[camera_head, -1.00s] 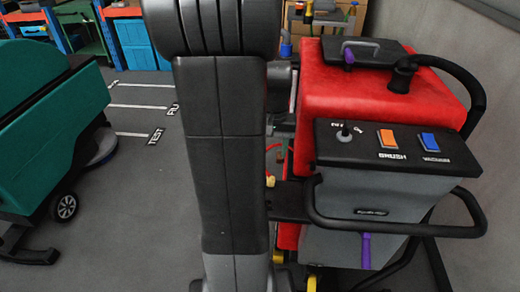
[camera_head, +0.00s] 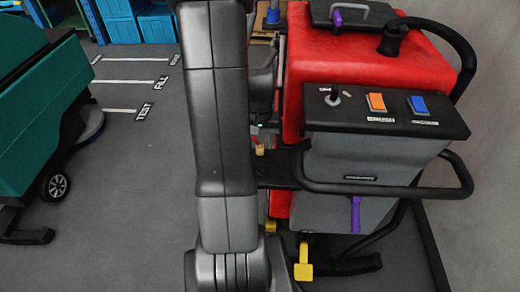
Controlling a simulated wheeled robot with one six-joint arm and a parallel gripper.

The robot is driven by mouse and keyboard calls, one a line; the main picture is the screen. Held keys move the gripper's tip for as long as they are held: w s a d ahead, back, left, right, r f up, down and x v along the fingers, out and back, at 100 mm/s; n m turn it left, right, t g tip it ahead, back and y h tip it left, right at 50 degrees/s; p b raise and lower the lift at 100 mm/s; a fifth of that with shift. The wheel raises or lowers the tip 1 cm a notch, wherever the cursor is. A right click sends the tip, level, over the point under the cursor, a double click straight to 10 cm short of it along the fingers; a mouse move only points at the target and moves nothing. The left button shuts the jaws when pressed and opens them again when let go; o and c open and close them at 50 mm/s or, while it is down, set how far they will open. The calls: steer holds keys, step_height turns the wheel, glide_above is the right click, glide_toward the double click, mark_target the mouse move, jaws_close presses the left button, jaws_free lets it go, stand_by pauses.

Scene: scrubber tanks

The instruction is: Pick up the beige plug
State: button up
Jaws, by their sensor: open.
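No beige plug can be made out with certainty. A small yellowish piece (camera_head: 259,150) shows low beside the red machine (camera_head: 350,60), just right of my arm, too small to tell what it is. My arm stands upright across the middle of the view and hides much of what lies behind it. My gripper (camera_head: 262,132) is mostly hidden between my arm and the red machine, with a small green light near it. It is open, and I see nothing held in it.
The machine has a grey rear tank (camera_head: 370,160), a black control panel (camera_head: 385,117), a black handle loop and a yellow pedal (camera_head: 303,262). A teal machine (camera_head: 40,120) stands left. Blue bins (camera_head: 120,20) stand behind. The marked floor between is clear.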

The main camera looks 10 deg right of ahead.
mark_target(260, 147)
steer(key=shift+f, duration=1.4)
jaws_close()
steer(key=shift+r, duration=0.1)
step_height(260, 147, up, 10)
steer(key=shift+f, duration=0.1)
